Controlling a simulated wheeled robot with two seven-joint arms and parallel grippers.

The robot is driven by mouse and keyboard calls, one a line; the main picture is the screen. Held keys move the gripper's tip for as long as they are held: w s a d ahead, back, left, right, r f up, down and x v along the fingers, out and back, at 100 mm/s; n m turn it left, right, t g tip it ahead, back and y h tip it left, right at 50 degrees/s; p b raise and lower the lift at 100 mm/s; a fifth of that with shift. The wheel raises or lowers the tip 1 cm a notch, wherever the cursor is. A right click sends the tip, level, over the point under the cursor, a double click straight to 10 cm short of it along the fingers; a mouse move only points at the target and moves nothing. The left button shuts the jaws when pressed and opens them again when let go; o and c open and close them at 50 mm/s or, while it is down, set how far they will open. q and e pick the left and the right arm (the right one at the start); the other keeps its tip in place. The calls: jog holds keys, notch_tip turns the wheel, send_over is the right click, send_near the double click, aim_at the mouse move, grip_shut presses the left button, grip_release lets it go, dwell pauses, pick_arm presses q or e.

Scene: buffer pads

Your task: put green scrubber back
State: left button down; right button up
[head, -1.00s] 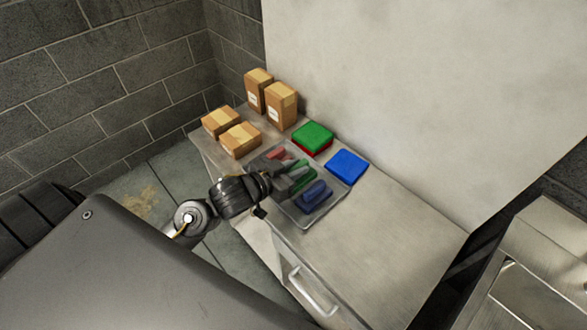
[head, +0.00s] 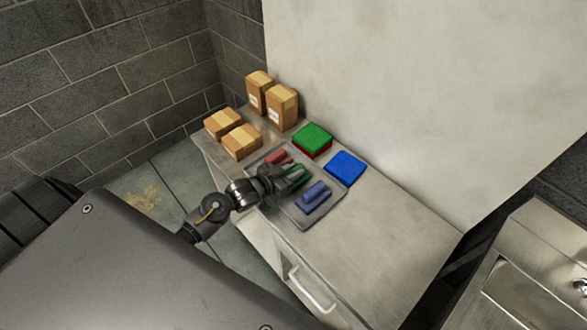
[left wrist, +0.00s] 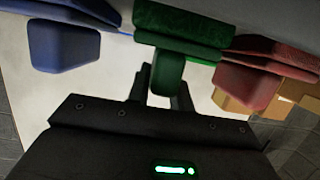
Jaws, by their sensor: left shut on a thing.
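The green scrubber (head: 297,183) is at the middle of the grey tray (head: 303,222), between the red scrubber (head: 276,157) and the blue scrubber (head: 314,195). My left gripper (head: 287,182) reaches over the tray from the left and is shut on the green scrubber. The left wrist view shows the green scrubber's pad (left wrist: 185,22) and its handle between the fingers of my left gripper (left wrist: 162,88). The blue scrubber (left wrist: 64,48) and red scrubber (left wrist: 246,86) flank it there. Whether the green scrubber touches the tray I cannot tell. My right gripper is out of view.
A green pad (head: 313,138) lies on a red pad (head: 312,153) behind the tray, with a blue pad (head: 345,166) to their right. Several cardboard boxes (head: 242,141) stand at the back left. The metal counter (head: 385,235) is clear toward the right.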

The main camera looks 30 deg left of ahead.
pick_arm(q)
jog(key=shift+f, duration=0.2)
jog(key=c, duration=1.3)
grip_release()
jog(key=shift+o, duration=0.2)
